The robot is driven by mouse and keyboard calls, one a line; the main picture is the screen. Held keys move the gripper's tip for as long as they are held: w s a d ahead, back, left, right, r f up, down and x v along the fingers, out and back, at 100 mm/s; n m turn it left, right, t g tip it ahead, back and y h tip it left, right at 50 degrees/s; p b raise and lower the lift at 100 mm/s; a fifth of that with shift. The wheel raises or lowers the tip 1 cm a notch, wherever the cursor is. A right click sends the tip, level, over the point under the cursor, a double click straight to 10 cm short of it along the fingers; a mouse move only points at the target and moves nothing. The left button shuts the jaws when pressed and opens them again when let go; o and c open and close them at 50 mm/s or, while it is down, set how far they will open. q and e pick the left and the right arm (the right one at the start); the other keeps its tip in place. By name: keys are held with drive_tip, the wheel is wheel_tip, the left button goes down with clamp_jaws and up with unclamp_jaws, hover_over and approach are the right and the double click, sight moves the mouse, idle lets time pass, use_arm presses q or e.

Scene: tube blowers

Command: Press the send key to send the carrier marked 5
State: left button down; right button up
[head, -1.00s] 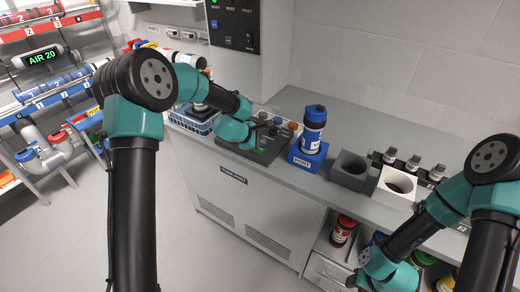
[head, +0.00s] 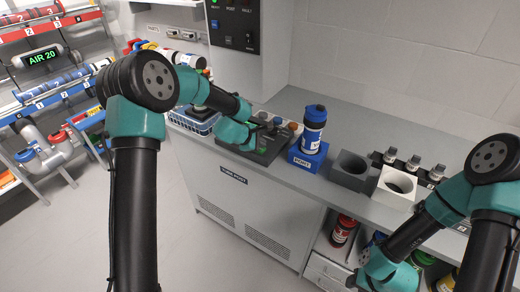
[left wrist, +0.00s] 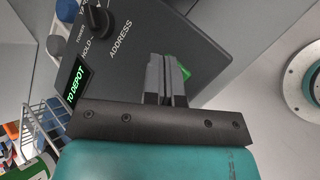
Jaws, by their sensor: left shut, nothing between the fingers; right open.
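A dark control console (head: 268,154) stands on the counter. In the left wrist view its panel (left wrist: 135,60) has an ADDRESS dial (left wrist: 97,20) and a green display reading TO DEPOT (left wrist: 76,86). My left gripper (left wrist: 165,60) is shut and empty, with its fingertips over the panel. A green key (left wrist: 186,73) shows beside and partly behind the fingers; I cannot tell whether they touch it. A blue-capped carrier (head: 313,132) stands upright in a blue holder (head: 307,160); its number is not legible. My right gripper (head: 354,281) is low at the counter's front, its fingers small in view.
Grey (head: 350,171) and white (head: 395,188) holders stand right of the blue one, before a dark rack (head: 410,169) of several small items. A blue basket (head: 196,122) is left of the console. Jars sit on a shelf below. The rear counter is clear.

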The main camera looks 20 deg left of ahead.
use_arm(q)
drive_tip(key=shift+f, duration=0.45)
idle(0.6)
drive_tip(key=shift+r, duration=3.4)
